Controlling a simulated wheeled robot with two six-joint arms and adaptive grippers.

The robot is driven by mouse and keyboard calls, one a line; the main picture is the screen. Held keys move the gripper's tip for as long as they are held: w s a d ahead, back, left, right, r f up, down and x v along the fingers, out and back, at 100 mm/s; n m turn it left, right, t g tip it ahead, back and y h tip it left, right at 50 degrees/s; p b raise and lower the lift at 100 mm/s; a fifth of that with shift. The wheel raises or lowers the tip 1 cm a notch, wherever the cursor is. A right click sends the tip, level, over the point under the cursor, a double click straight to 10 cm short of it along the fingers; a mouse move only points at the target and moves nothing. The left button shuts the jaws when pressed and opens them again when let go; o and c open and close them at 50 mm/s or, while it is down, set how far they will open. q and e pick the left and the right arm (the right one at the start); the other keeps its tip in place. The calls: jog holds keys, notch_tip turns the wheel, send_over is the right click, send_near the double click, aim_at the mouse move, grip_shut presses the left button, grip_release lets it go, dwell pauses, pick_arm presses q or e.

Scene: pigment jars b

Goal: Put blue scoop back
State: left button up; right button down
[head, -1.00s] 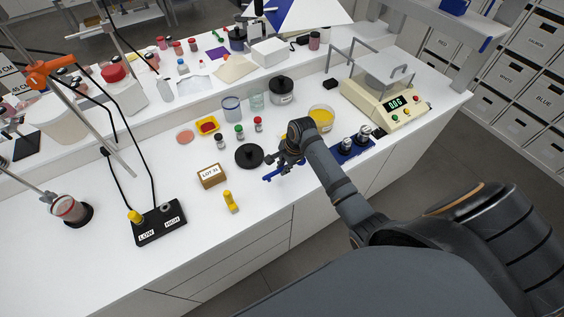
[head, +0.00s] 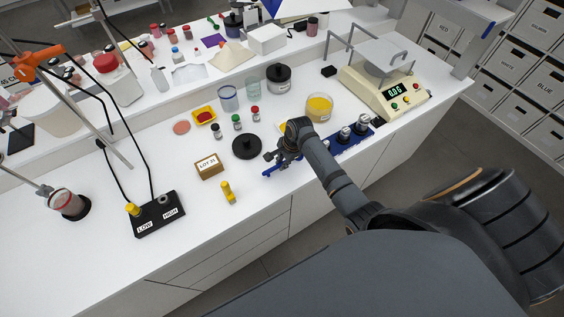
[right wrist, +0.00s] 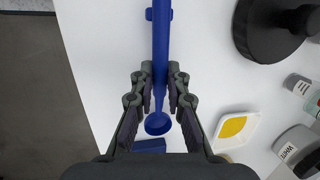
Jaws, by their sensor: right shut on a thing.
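The blue scoop (right wrist: 161,60) is held in my right gripper (right wrist: 160,98). In the right wrist view the fingers close on its narrow part, with the round bowl near the palm and the handle running to the top edge. In the head view my right gripper (head: 283,157) is over the front of the bench, and the scoop's blue handle (head: 269,174) sticks out to its left. A blue rack (head: 340,143) holding several metal-topped items lies right of the gripper, partly hidden by my arm. I cannot tell whether the scoop touches anything. My left gripper is not in view.
A black lid (head: 247,146), a LOT 31 box (head: 208,166) and a yellow-topped object (head: 228,192) are left of the gripper. A yellow-filled jar (head: 319,108) and a balance (head: 385,90) stand behind.

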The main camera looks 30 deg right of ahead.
jog(key=shift+f, duration=0.55)
jog(key=c, duration=1.3)
grip_release()
jog(key=shift+o, duration=0.2)
jog(key=shift+r, duration=0.1)
jog(key=v, duration=1.2)
